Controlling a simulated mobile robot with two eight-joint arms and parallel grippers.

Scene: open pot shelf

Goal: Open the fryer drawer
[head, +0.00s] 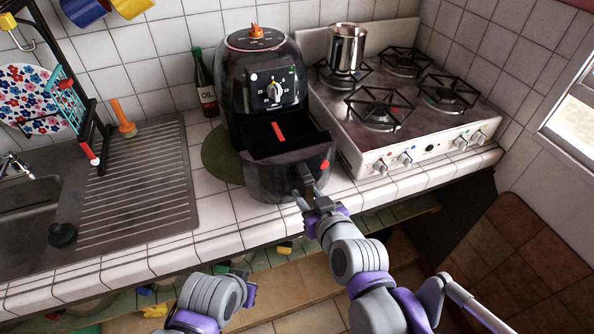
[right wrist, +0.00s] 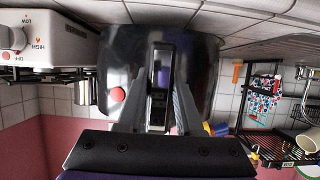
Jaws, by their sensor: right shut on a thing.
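The black air fryer (head: 262,75) stands on the tiled counter, with a dial on its front. Its fryer drawer (head: 270,182) is pulled well out toward me, and the dark inside shows. The handle (head: 308,177) is on the drawer's front, near a red dot. My right gripper (head: 307,196) is shut on this handle. In the right wrist view, the drawer front (right wrist: 204,62) is close and the handle (right wrist: 160,70) lies between the two fingers (right wrist: 160,108). My left arm shows low in the head view; its gripper (head: 238,274) is small and unclear, away from the fryer.
A white gas stove (head: 400,150) with a metal pot (head: 346,48) stands close on the right. A green oil bottle (head: 205,85) and a round green mat (head: 220,155) are by the fryer. The sink drainboard (head: 145,190) is at left. The counter's front edge runs below the drawer.

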